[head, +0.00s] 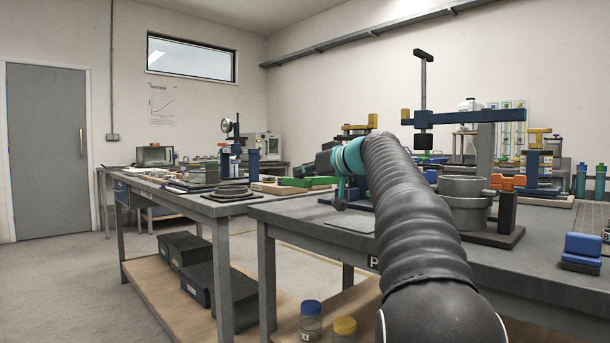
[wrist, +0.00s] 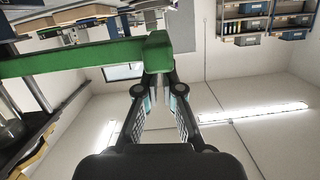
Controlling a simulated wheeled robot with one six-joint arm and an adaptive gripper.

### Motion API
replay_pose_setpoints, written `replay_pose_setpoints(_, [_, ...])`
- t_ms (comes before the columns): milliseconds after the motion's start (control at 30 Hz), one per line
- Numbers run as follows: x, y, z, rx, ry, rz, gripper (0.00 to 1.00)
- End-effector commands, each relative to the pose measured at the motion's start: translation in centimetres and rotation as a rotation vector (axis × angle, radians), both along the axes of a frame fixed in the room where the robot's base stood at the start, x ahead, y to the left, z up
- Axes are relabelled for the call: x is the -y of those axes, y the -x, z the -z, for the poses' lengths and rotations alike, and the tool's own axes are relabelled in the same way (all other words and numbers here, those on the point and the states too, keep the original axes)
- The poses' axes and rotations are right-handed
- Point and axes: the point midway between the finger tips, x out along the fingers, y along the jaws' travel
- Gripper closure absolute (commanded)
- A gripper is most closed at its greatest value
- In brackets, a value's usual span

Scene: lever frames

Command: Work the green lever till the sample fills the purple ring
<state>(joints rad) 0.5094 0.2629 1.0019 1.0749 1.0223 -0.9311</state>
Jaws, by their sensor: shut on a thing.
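The green lever (wrist: 75,60) runs across the upper left of the wrist view as a long bar and ends in a square green block. In the head view a green bar (head: 305,182) shows low behind my arm, left of the teal wrist joint. I cannot make out the sample or a purple ring in either view.
A frame with a blue beam (head: 455,117) and grey post stands on the right bench, above a grey round pot (head: 465,187) and an orange handle (head: 508,182). A blue block (head: 582,245) lies at the right edge. The left bench (head: 215,207) carries instruments. Floor at left is clear.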

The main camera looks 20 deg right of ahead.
Motion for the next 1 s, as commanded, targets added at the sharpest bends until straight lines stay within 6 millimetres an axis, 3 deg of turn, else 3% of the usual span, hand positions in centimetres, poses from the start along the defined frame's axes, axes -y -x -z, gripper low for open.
replay_pose_setpoints(33, [0.1, -0.2, 1.2, -0.022, -0.002, -0.006, 1.0])
replay_pose_setpoints(433, [0.1, -0.3, 1.3, -0.028, -0.003, -0.006, 1.0])
replay_pose_setpoints(567, [0.1, -0.4, 0.1, -0.026, -0.003, -0.007, 1.0])
replay_pose_setpoints(800, [-0.3, -0.2, -4.3, -0.008, -0.001, -0.008, 1.0])
replay_pose_setpoints(1000, [1.1, 3.4, -4.7, -0.004, 0.0, -0.004, 1.0])
